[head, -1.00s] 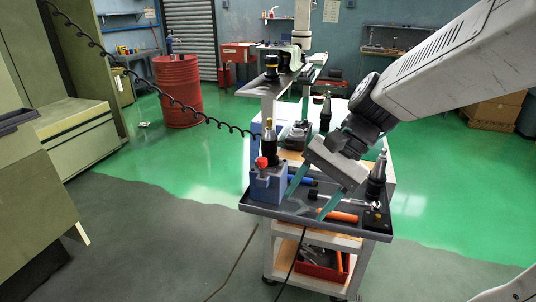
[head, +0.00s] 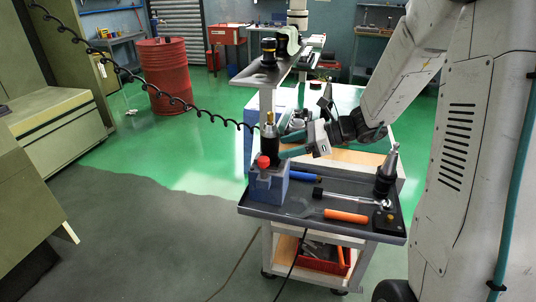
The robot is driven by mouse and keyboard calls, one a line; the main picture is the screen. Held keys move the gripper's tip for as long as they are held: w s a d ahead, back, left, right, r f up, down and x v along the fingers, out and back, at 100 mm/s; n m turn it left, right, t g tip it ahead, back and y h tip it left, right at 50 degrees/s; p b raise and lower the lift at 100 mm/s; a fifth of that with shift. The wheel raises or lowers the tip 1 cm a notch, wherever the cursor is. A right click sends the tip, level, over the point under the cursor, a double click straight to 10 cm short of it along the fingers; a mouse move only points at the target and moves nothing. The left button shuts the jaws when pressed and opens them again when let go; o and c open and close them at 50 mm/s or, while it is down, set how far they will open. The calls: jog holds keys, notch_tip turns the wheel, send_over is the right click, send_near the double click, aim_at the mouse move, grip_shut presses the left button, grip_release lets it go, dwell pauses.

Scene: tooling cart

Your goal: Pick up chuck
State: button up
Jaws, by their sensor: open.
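A black cylindrical holder with a brass tip (head: 266,148), which looks like the chuck, stands upright at the blue-grey fixture (head: 267,186) on the cart's left side. A second black holder with a silver tapered tip (head: 387,176) stands on the right of the tray. My gripper (head: 287,145) is open, with its teal fingers pointing left at the brass-tipped holder. The fingertips are close to its right side. I cannot tell whether they touch it or straddle it.
The cart tray (head: 270,212) holds a ratchet (head: 350,198), an orange-handled tool (head: 345,215) and a blue handle (head: 303,176). A red knob (head: 263,162) sits on the fixture. A raised shelf (head: 262,77) with black holders stands behind. A red bin (head: 325,262) sits below.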

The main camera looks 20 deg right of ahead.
aim_at(265, 153)
jog(key=x, duration=0.7)
jog(key=shift+w+a+f, duration=0.1)
jog(key=shift+a, duration=0.05)
jog(key=shift+c, duration=0.3)
jog(key=c, duration=1.1)
